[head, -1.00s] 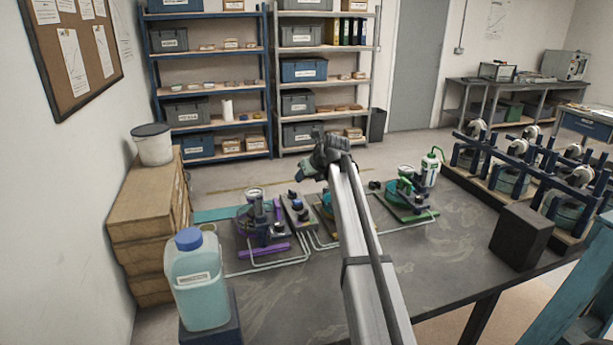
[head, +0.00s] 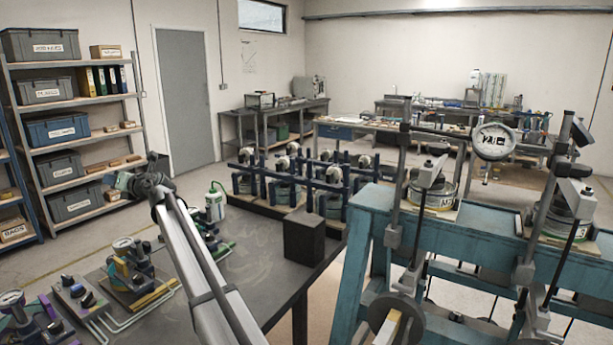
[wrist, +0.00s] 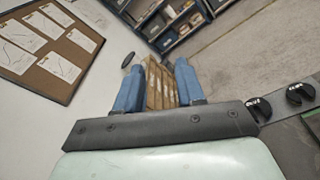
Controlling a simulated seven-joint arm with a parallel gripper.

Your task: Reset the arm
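My arm runs up from the lower middle of the head view. My gripper (head: 135,180) is at its far end, raised above the far side of the dark table (head: 265,250). In the wrist view my gripper (wrist: 160,75) shows two blue fingers standing apart. Nothing is held between them. Stacked cardboard boxes (wrist: 158,88) show in the distance through the gap.
Small devices with gauges and pipes (head: 130,265) stand on the table left of my arm. A white bottle (head: 215,203) and a black block (head: 304,237) stand right of it. A teal frame with levers and a dial (head: 495,235) fills the right side.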

